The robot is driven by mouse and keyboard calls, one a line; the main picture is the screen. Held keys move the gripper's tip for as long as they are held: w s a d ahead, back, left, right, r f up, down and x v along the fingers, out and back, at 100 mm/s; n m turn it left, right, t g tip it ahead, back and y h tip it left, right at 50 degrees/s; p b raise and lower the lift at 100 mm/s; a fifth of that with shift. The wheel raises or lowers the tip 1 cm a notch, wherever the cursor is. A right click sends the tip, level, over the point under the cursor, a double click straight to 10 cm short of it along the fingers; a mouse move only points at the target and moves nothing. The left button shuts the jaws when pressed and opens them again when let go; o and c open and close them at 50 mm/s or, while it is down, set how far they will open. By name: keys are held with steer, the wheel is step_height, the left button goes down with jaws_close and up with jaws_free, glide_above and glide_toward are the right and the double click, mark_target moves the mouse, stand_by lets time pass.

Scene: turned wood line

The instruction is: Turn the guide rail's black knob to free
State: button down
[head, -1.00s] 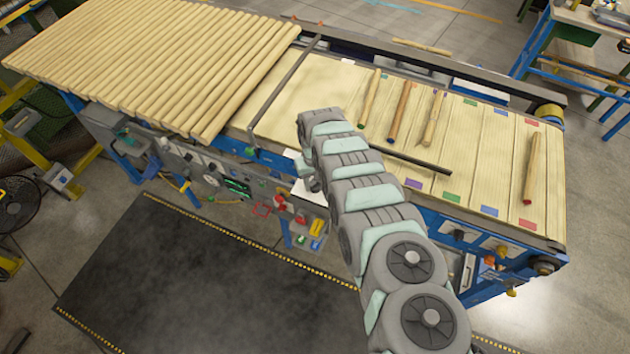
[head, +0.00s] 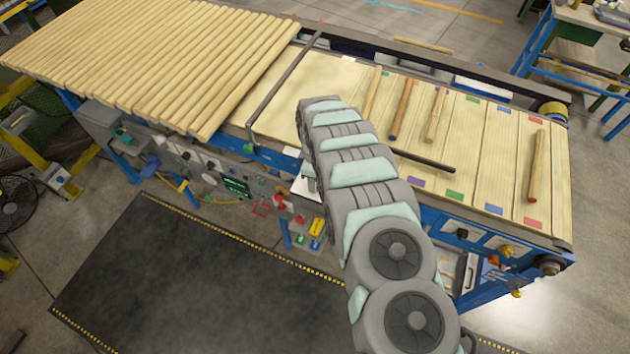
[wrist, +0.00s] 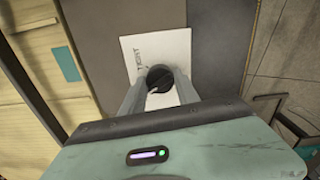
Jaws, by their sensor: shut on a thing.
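The black knob (wrist: 160,77) sits on a white plate (wrist: 172,45) in the wrist view. Lettering that seems to read "TIGHT" stands on the plate, up and left of the knob. My gripper (wrist: 159,84) has its two grey fingers on either side of the knob and is shut on it. I cannot make out where the knob's pointer lies. In the head view my arm hides the gripper and the knob. A dark bar (head: 425,160), perhaps the guide rail, reaches over the belt from behind my arm.
Several turned wood pieces, one of them brown (head: 403,110), lie on the slatted belt (head: 475,150) with coloured patches. Many pale rods (head: 150,60) cover the left end. A second dark bar (head: 280,85) crosses beside them. A dark mat (head: 190,270) lies on the floor in front.

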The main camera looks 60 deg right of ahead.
steer(key=shift+n+b, duration=0.35)
steer(key=shift+n, duration=0.85)
steer(key=c, duration=0.9)
jaws_free()
step_height(320, 180, up, 11)
steer(key=shift+b, duration=0.3)
steer(key=shift+f, duration=0.1)
